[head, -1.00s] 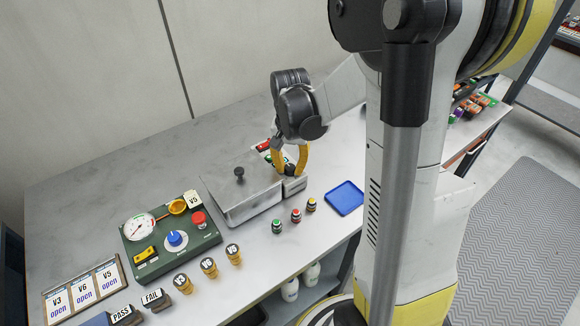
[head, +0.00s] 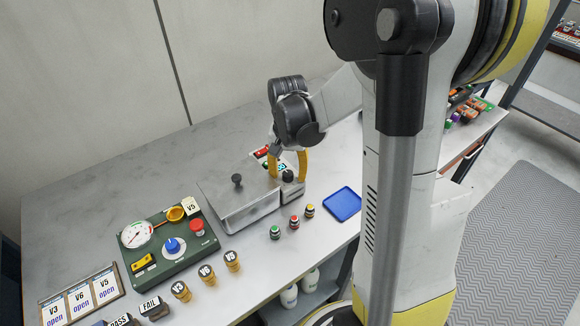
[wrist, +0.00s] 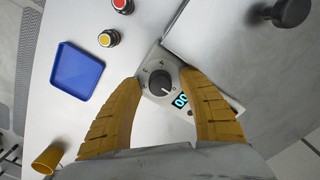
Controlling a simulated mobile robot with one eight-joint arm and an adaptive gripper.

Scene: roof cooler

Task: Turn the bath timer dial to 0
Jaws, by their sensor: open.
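The bath timer dial (wrist: 158,83) is a dark round knob with a pale pointer line on a light grey panel marked with a scale. A cyan display (wrist: 180,100) beside it reads what looks like 00. In the head view the dial (head: 288,175) sits at the right end of the metal bath box. My gripper (wrist: 160,80) has its two yellow fingers apart, one on each side of the dial, with a visible gap to the knob. In the head view my gripper (head: 287,175) is over the timer panel.
The metal bath lid (head: 215,190) with a black knob (head: 237,180) is left of the dial. Small capped bottles (head: 293,223) and a blue tray (head: 341,204) are in front. A green gauge panel (head: 165,268) stands further left.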

